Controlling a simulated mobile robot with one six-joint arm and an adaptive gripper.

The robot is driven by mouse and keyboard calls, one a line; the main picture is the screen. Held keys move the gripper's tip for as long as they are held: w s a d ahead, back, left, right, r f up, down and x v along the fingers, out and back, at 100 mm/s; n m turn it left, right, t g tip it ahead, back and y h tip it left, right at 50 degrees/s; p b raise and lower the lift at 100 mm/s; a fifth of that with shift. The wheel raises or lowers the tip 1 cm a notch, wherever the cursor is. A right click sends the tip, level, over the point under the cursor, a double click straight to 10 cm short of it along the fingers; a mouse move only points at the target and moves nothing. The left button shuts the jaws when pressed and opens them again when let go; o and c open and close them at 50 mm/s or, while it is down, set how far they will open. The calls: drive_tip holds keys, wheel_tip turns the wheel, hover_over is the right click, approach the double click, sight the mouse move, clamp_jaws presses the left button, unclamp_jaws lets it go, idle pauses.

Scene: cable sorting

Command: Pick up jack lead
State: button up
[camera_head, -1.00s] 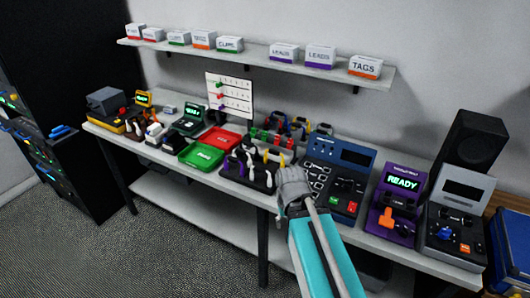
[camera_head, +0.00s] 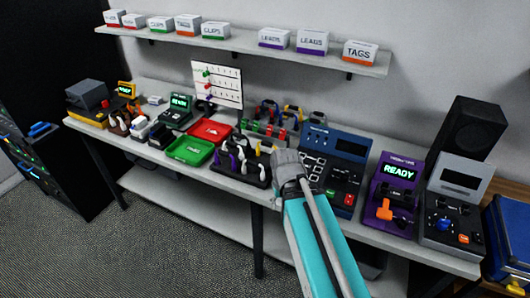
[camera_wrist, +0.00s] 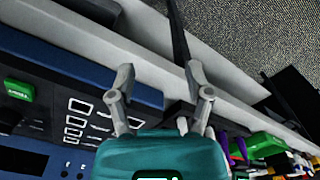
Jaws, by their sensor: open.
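My gripper (camera_head: 286,163) is over the bench, between a black rack (camera_head: 243,180) and a blue console. In the wrist view my gripper (camera_wrist: 158,80) shows two grey fingers spread apart with nothing between them. The black rack holds several short leads with purple, white and yellow ends, left of my gripper. A second row of coloured leads (camera_head: 268,125) stands behind it. I cannot tell which one is the jack lead. In the wrist view, purple and white lead ends (camera_wrist: 238,150) show at the lower right, away from the fingers.
The blue console (camera_head: 336,165), a purple READY unit (camera_head: 393,190) and a grey unit (camera_head: 455,205) stand on the right. A green tray (camera_head: 190,150) and a red tray (camera_head: 212,131) lie left of the rack. A shelf with labelled boxes (camera_head: 312,42) hangs above.

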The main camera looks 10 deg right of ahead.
drive_tip(key=w+r+m+p, duration=0.4)
drive_tip(key=w+m, duration=0.2)
drive_tip(key=w, duration=0.1)
drive_tip(key=w+r+m+p, duration=0.4)
drive_tip(key=w+m, duration=0.2)
drive_tip(key=w, duration=0.1)
wheel_tip(320, 180, up, 8)
drive_tip(key=m+p, duration=0.8)
drive_tip(key=m, duration=0.5)
hover_over(267, 142)
drive_tip(key=shift+s+d+f, duration=0.1)
drive_tip(key=shift+s+f, duration=0.15)
drive_tip(key=shift+f+b, duration=0.1)
drive_tip(key=shift+b, duration=0.25)
wheel_tip(267, 142, down, 8)
drive_tip(key=b, duration=0.8)
drive_tip(key=shift+f, duration=0.2)
drive_tip(key=shift+f+b, duration=0.1)
drive_tip(key=shift+b, duration=0.2)
drive_tip(key=shift+w+f+b, duration=0.2)
drive_tip(key=shift+f+b, duration=2.3)
drive_tip(key=shift+b, duration=0.05)
drive_tip(key=shift+c, duration=0.3)
